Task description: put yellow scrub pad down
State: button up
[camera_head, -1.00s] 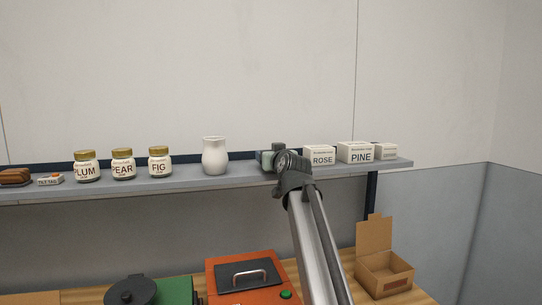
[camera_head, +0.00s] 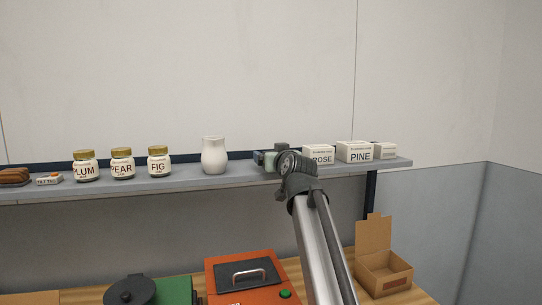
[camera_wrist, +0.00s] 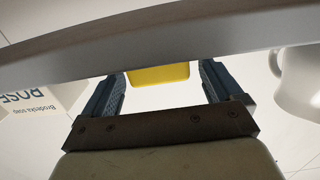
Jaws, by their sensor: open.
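The yellow scrub pad (camera_wrist: 160,75) shows in the wrist view, between and just beyond the fingertips, with a narrow gap on each side. The grey shelf edge (camera_wrist: 230,40) cuts off part of it. My gripper (camera_wrist: 161,84) is open, its two blue-grey fingers apart. In the head view my gripper (camera_head: 266,159) is at the shelf (camera_head: 190,182), between the white pitcher (camera_head: 214,156) and the ROSE box (camera_head: 319,155). I cannot make out the pad in the head view, where my wrist and gripper cover that spot.
The pitcher (camera_wrist: 298,78) and ROSE box (camera_wrist: 35,100) flank my gripper in the wrist view. PLUM, PEAR and FIG jars (camera_head: 122,164) stand further left; the PINE box (camera_head: 355,152) is at right. Below are an orange case (camera_head: 240,280) and an open cardboard box (camera_head: 384,272).

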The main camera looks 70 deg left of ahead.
jog(key=d, duration=0.8)
jog(key=shift+d+r, duration=0.2)
jog(key=shift+d, duration=0.15)
